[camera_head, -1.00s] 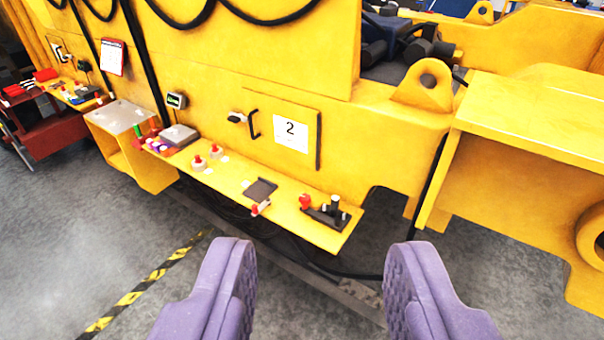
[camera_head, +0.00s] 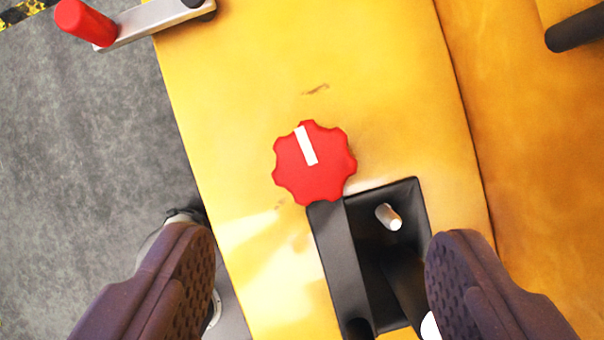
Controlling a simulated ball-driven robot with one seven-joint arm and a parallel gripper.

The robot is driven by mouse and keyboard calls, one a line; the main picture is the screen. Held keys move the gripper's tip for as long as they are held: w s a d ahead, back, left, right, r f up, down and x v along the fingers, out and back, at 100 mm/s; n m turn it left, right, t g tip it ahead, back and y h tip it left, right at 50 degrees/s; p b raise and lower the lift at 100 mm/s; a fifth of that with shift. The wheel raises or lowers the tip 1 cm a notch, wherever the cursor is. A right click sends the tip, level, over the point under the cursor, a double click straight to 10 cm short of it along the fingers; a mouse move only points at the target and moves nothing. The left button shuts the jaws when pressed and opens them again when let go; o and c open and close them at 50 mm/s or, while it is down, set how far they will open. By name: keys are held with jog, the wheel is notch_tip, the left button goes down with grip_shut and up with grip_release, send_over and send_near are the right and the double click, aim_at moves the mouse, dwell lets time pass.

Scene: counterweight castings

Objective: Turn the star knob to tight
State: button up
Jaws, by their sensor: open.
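The star knob (camera_head: 314,163) is red with a lobed rim and sits on the yellow ledge (camera_head: 240,90), near the middle of the view. A white line on its top runs from its centre toward its upper-left edge. No tight mark can be made out beside it. My gripper (camera_head: 318,250) is open, with one purple padded finger low on the left and the other low on the right. The knob lies ahead of the fingertips, above the gap between them in the picture. Nothing is between the fingers' pads in their grip, and neither finger touches the knob.
A black bracket (camera_head: 330,265) with a dark recess and a light pin (camera_head: 388,217) stands just below and right of the knob. A crank with a red handle (camera_head: 84,22) is at the upper left. A yellow wall rises at right. Grey floor (camera_head: 80,150) lies left.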

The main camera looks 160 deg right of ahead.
aim_at(313, 166)
jog(key=b+x, duration=0.2)
jog(key=x, duration=0.6)
jog(key=shift+s, duration=0.2)
jog(key=c, duration=1)
